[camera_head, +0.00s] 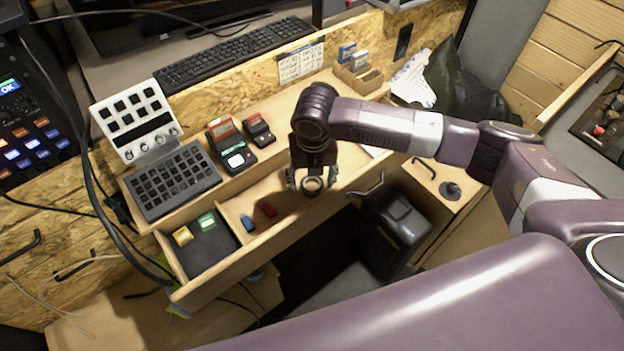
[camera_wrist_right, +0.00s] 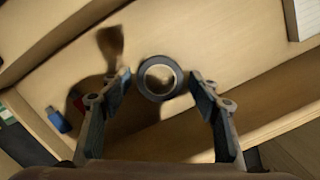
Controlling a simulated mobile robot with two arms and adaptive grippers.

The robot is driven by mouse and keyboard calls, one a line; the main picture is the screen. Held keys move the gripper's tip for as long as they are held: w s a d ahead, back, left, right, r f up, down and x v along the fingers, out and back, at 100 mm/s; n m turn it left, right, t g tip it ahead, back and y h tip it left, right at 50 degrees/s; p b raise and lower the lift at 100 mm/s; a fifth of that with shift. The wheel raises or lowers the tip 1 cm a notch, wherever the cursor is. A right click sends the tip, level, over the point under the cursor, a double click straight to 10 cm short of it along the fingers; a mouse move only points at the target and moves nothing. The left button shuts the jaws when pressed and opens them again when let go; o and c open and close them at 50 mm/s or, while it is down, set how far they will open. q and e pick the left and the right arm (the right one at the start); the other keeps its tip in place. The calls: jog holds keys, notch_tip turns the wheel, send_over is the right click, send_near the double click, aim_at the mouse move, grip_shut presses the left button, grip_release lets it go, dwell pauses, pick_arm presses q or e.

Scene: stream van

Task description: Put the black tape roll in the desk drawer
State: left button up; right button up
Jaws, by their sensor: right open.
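The black tape roll (camera_head: 312,191) is a small dark ring with a pale inner side. The open desk drawer (camera_head: 250,249) is a shallow pale wooden tray below the desk top. My right gripper (camera_head: 312,183) points down at the drawer, its fingers spread either side of the roll. In the right wrist view the roll (camera_wrist_right: 141,80) shows between and just beyond the open fingertips (camera_wrist_right: 160,80), with gaps on both sides. Behind it is the drawer floor (camera_wrist_right: 215,45). I cannot tell whether the roll rests on the floor. My left gripper is out of view.
The drawer also holds a blue stick (camera_head: 247,222), a red stick (camera_head: 268,209) and a dark insert (camera_head: 207,250) with small cards. A black keypad (camera_head: 172,180) and small devices (camera_head: 232,150) stand on the desk. A black bin-like object (camera_head: 396,218) stands right of the drawer.

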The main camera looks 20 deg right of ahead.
notch_tip(320, 180, up, 12)
jog(key=s, duration=0.1)
jog(key=shift+s+a, duration=0.15)
jog(key=shift+s, duration=0.05)
dwell(0.6)
